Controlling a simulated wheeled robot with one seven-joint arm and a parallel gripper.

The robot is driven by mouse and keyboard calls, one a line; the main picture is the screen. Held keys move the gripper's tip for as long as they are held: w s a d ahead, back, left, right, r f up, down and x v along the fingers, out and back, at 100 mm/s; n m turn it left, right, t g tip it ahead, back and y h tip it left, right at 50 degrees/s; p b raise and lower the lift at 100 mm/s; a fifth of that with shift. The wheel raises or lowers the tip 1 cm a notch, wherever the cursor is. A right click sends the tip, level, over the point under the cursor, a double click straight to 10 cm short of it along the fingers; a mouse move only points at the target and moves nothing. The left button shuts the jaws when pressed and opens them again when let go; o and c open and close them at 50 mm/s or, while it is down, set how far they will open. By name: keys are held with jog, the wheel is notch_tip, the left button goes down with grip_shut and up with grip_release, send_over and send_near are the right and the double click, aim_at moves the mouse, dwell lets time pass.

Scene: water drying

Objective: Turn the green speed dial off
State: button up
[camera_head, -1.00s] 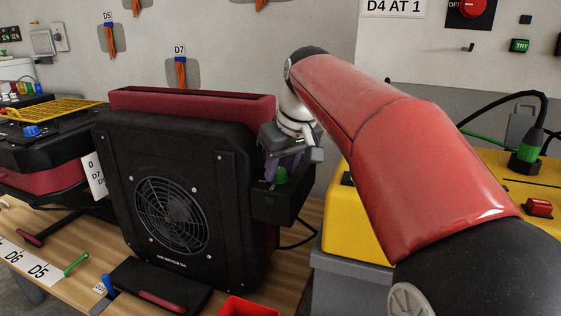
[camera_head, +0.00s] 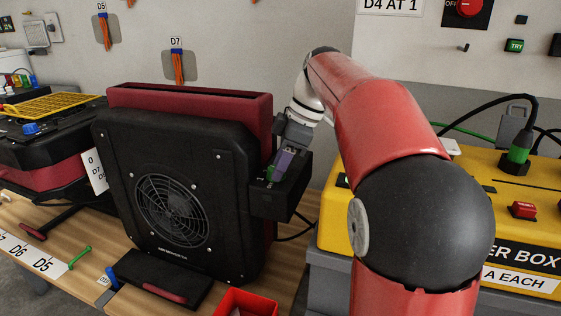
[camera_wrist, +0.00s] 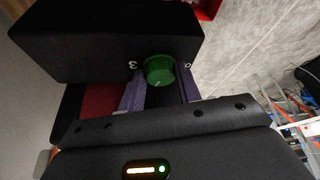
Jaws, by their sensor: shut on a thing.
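The green speed dial (camera_wrist: 158,70) sits on a black box (camera_wrist: 100,38) on the side of the black fan unit (camera_head: 180,180). The marks "3" and "0" show beside it in the wrist view, and a pale pointer line shows on its face. My gripper (camera_wrist: 160,92) has its purple fingers on both sides of the dial and is shut on it. In the head view the gripper (camera_head: 277,168) is at the top of the box (camera_head: 280,194), and only a little green of the dial shows.
A yellow power box (camera_head: 335,222) with a red switch (camera_head: 523,210) stands to the right of the fan. A black cable runs behind the fan. A red tray (camera_head: 247,302) and a black pedal-like piece (camera_head: 160,285) lie in front on the wooden bench (camera_head: 60,213).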

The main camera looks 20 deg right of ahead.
jog(key=n, duration=0.2)
jog(key=n+g, duration=0.1)
jog(key=n, duration=0.1)
jog(key=n+g, duration=0.1)
jog(key=n, duration=0.1)
jog(key=shift+w, duration=0.25)
jog(key=shift+n+g, duration=0.3)
jog(key=o, duration=1)
jog(key=shift+c, duration=0.2)
